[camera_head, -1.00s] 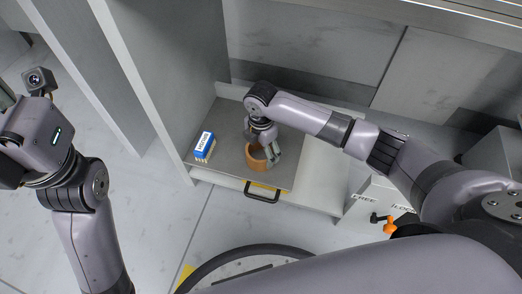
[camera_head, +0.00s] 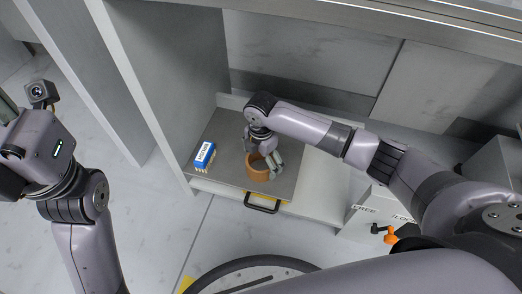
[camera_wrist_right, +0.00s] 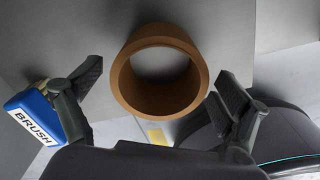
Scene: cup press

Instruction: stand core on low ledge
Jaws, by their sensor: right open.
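The core is a brown, hollow ring-shaped tube (camera_head: 257,173). It stands on end on the grey mat of the low ledge (camera_head: 226,134), near its front edge. In the right wrist view the core (camera_wrist_right: 125,83) shows its round open end. My right gripper (camera_head: 263,156) is open above the core. In the right wrist view the fingers of my right gripper (camera_wrist_right: 160,78) are spread on either side of the core, with visible gaps. My left arm is at the far left, and its fingers are out of frame.
A blue and white brush (camera_head: 204,155) lies on the mat left of the core; its label shows in the right wrist view (camera_wrist_right: 34,122). A black handle (camera_head: 262,207) sits at the ledge's front. A tall grey panel (camera_head: 150,80) bounds the left. An orange knob (camera_head: 391,239) is at right.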

